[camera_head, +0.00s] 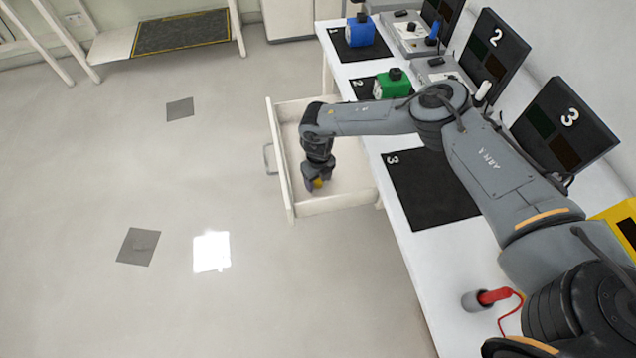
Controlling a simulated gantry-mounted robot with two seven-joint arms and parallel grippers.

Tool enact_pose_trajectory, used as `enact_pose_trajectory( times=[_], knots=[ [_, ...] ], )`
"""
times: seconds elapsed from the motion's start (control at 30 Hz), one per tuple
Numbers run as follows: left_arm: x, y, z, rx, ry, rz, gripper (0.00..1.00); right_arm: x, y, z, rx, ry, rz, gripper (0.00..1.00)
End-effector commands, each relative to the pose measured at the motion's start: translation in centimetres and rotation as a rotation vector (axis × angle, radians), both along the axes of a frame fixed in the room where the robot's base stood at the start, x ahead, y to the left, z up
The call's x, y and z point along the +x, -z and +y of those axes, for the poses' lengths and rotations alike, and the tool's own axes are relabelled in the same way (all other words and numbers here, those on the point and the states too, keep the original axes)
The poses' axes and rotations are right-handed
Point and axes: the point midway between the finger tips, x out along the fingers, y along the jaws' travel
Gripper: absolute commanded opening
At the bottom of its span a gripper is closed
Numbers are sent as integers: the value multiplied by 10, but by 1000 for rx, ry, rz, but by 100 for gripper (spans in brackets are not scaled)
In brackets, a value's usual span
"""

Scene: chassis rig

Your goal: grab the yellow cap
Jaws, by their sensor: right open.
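My right arm reaches from the right over the table, and my right gripper (315,184) points down inside an open white drawer (350,204). The yellow cap (318,183) shows as a small yellow patch right at the fingertips, partly hidden by the gripper. The right gripper is open, with its fingers at or around the cap; I cannot tell whether they touch it. My left gripper is not in view.
The drawer's front panel (281,165) and side walls stand around the gripper. On the white table (407,252) are a blue box (361,32), a green box (391,86), an empty black mat marked 3 (432,190), numbered screens and a red-handled tool (493,296).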

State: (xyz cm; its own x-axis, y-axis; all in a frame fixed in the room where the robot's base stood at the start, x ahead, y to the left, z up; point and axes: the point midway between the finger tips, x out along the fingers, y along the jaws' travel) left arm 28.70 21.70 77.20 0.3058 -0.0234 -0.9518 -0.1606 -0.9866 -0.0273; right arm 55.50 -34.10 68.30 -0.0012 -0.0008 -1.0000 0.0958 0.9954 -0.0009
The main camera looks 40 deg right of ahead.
Motion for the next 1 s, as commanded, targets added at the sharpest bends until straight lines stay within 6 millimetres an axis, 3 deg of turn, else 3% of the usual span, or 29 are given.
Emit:
enact_pose_trajectory(
  times=[0.23,0.6,0.87,1.0],
  knots=[
    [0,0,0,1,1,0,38,0,1,0,1,0,0,61],
    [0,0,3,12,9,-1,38,0,1,0,1,0,0,5],
    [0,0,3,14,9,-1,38,0,0,0,1,0,-1,4],
    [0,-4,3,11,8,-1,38,1,-10,0,2,0,-2,4]
  ],
)
